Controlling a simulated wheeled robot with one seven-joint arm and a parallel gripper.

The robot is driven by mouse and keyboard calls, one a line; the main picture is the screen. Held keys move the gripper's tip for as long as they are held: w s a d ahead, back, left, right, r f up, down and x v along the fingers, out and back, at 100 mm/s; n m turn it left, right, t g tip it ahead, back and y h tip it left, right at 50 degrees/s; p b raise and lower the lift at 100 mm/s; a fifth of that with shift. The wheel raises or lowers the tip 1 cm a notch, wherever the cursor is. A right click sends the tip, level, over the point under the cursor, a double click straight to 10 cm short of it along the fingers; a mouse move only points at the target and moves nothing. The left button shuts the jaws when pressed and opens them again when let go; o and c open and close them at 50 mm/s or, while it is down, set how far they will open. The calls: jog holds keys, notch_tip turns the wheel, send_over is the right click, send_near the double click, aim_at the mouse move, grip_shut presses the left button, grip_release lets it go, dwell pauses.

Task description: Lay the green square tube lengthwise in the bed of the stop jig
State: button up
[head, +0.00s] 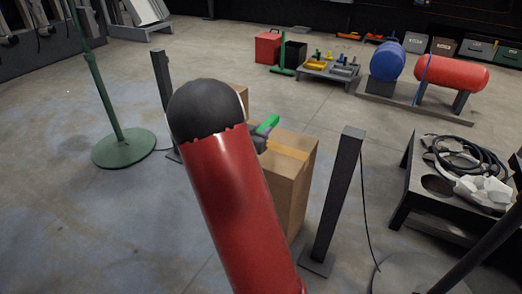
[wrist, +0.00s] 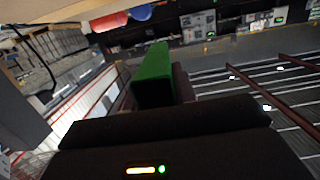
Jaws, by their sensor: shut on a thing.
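The green square tube (wrist: 153,72) stands up from between the dark jaws of my gripper (wrist: 155,98) in the wrist view. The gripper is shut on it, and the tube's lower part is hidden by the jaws. In the head view a short piece of the green tube (head: 267,124) shows just above my dark gripper (head: 259,143), in front of or over a cardboard box. My red arm hides much of the middle there. I cannot make out the stop jig in either view.
The cardboard box (head: 292,180) stands beside a dark post (head: 335,195); another post (head: 162,85) is left of my arm. A green pole stand (head: 120,150) is further left. A black table (head: 425,205) with cables is at right. The floor at left is mostly open.

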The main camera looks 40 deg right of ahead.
jog(key=shift+f+b, duration=0.3)
jog(key=shift+f, duration=3.15)
jog(key=shift+f, duration=0.2)
jog(key=o, duration=1)
jog(key=shift+r, duration=0.1)
